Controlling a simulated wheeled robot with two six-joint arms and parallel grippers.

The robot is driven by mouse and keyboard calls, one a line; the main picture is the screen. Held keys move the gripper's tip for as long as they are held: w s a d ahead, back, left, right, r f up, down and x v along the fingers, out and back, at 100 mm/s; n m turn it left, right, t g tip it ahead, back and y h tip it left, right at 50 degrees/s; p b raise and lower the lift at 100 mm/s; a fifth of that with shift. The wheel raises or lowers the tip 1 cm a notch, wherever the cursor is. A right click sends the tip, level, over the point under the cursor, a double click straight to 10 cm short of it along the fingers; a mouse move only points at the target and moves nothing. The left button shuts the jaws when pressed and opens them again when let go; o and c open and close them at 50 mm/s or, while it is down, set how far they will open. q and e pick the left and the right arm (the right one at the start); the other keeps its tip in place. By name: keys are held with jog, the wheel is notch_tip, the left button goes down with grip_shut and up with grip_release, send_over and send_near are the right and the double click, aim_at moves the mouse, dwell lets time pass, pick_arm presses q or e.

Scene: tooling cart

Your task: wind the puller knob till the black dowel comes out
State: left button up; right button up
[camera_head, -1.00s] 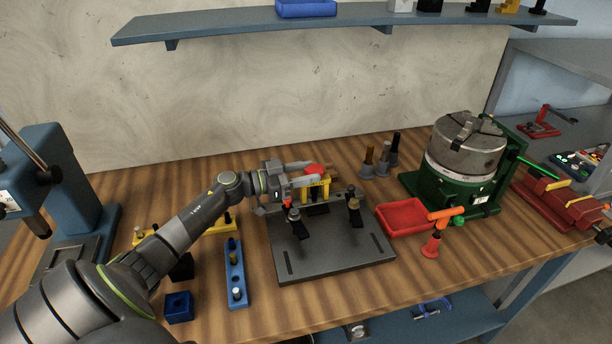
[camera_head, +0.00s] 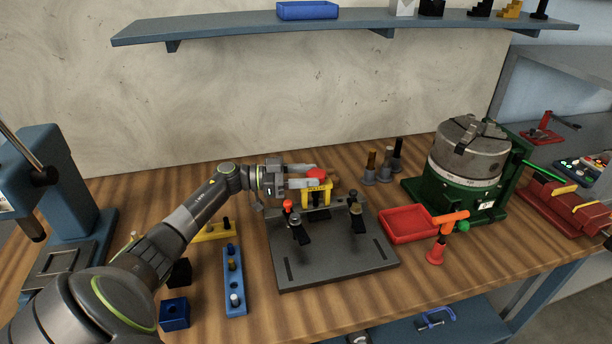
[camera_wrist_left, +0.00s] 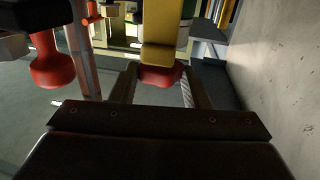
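The puller is a yellow block (camera_head: 317,195) with a red knob (camera_head: 317,173) on top, at the back of the dark fixture plate (camera_head: 335,262). My left gripper (camera_head: 312,176) comes in level from the left, with one finger on each side of the knob. In the left wrist view the red knob (camera_wrist_left: 160,76) sits between the fingertips, with the yellow puller (camera_wrist_left: 163,30) beyond it. I cannot tell whether the fingers press on the knob or stand slightly apart. I cannot clearly make out the black dowel around the puller. My right gripper is not in view.
Two black clamps stand on the plate, the left one (camera_head: 296,222) red-tipped, the right one (camera_head: 356,215) beside the puller. A red tray (camera_head: 408,223), an orange-handled tool (camera_head: 437,250) and a green-based chuck (camera_head: 466,160) lie to the right. A blue block with pegs (camera_head: 233,285) is left.

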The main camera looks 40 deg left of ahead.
pick_arm(q)
jog(key=o, duration=0.4)
jog(key=b+v, duration=0.4)
jog(key=v, duration=1.3)
jog(key=shift+s+a, duration=0.1)
jog(key=shift+a, duration=0.1)
